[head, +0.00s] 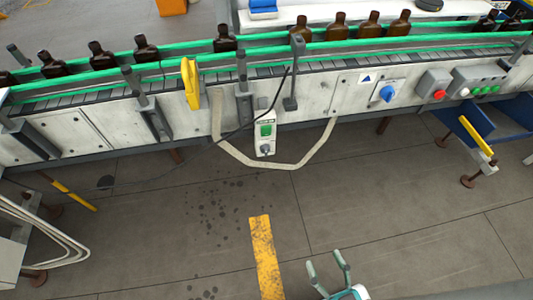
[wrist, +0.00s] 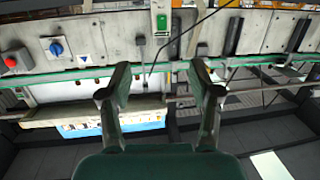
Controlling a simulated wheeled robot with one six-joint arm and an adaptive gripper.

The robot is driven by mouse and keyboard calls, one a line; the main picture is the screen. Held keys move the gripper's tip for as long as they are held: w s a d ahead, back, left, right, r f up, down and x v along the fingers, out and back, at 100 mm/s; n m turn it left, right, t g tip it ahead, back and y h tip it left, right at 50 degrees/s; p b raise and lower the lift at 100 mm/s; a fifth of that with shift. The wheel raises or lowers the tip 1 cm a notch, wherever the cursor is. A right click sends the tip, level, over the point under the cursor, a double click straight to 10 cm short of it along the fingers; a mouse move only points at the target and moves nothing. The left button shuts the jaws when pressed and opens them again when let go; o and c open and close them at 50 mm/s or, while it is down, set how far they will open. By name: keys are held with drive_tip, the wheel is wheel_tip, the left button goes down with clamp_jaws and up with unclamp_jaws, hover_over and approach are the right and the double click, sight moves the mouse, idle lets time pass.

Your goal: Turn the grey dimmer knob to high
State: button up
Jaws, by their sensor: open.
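A white control box (head: 265,133) with a green button hangs on the front of the conveyor, in the middle of the head view. The grey dimmer knob (head: 266,149) sits at its lower end; its setting is too small to read. My gripper (head: 326,259) is open and empty at the bottom of the head view, well short of the box and to its right. In the wrist view my gripper (wrist: 158,70) shows two spread fingers with nothing between them. The box (wrist: 161,20) is at the top edge there, upside down, and the knob is out of sight.
The conveyor's green rails (head: 160,68) carry several amber bottles (head: 145,49). A blue rotary switch (head: 387,94) and a red button (head: 438,94) are on the right. A pale hose (head: 262,163) loops below the box.

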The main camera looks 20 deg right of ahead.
drive_tip(key=w+f+t+h, duration=0.1)
drive_tip(key=w+f, duration=0.2)
drive_tip(key=w, duration=0.4)
drive_tip(key=w+f, duration=0.3)
drive_tip(key=w, duration=0.4)
drive_tip(key=m+h, duration=0.2)
approach(266, 154)
drive_tip(key=w, duration=0.3)
drive_tip(key=w+d, duration=0.1)
drive_tip(key=w, duration=0.2)
drive_tip(key=w+d, duration=0.1)
drive_tip(key=w, duration=0.2)
drive_tip(key=shift+w, duration=0.35)
drive_tip(key=c, duration=1.1)
drive_tip(key=shift+c, duration=0.2)
